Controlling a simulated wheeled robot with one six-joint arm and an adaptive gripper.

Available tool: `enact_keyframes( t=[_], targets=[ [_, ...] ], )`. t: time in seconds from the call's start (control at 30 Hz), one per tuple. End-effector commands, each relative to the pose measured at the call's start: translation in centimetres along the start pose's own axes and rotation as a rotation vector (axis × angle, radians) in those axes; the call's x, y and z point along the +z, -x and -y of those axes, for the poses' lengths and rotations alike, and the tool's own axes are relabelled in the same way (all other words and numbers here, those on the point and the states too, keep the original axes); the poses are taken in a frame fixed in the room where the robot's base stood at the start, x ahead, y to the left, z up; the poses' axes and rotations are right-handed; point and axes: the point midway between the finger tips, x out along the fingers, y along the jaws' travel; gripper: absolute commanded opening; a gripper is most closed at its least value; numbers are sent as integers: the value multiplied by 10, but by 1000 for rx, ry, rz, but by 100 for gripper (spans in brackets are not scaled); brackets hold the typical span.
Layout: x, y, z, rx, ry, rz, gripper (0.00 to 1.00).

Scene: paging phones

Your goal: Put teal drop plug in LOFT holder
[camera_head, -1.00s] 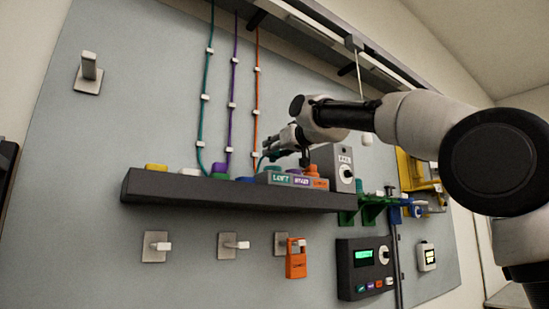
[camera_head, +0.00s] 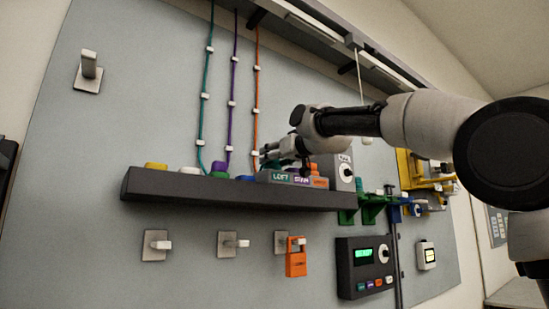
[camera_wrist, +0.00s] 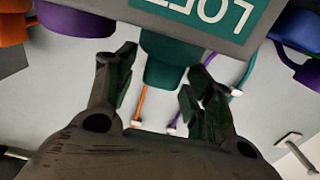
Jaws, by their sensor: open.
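The grey holder block with the teal LOFT label (camera_head: 280,176) stands on the dark shelf. In the wrist view its LOFT label (camera_wrist: 212,12) appears upside down at the top. The teal plug (camera_wrist: 165,72) shows at the LOFT block's edge, between my two fingers; in the head view it is mostly hidden by my gripper. My gripper (camera_head: 268,158) is open just above and behind the LOFT end of the block. In the wrist view its fingers (camera_wrist: 163,75) stand apart on either side of the plug. I cannot tell whether they touch it.
Purple STAIR and orange labels (camera_head: 320,182) sit beside LOFT, with a purple plug (camera_wrist: 75,20) close by. A grey box with a dial (camera_head: 345,172) stands right of the block. Yellow (camera_head: 156,166) and other coloured pieces line the shelf (camera_head: 225,192). Cords run up the wall.

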Motion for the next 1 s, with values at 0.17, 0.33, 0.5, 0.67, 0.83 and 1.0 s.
enact_keyframes(
  t=[0.17,0.33,0.5,0.67,0.83,1.0],
  targets=[
    [-4,0,0,0,1,0,53],
    [-8,28,0,0,0,-3,53],
    [-7,68,0,1,0,-2,53],
    [-6,99,0,1,1,-1,53],
    [-6,117,0,0,-1,0,53],
    [-5,120,0,0,-1,1,53]
  ],
)
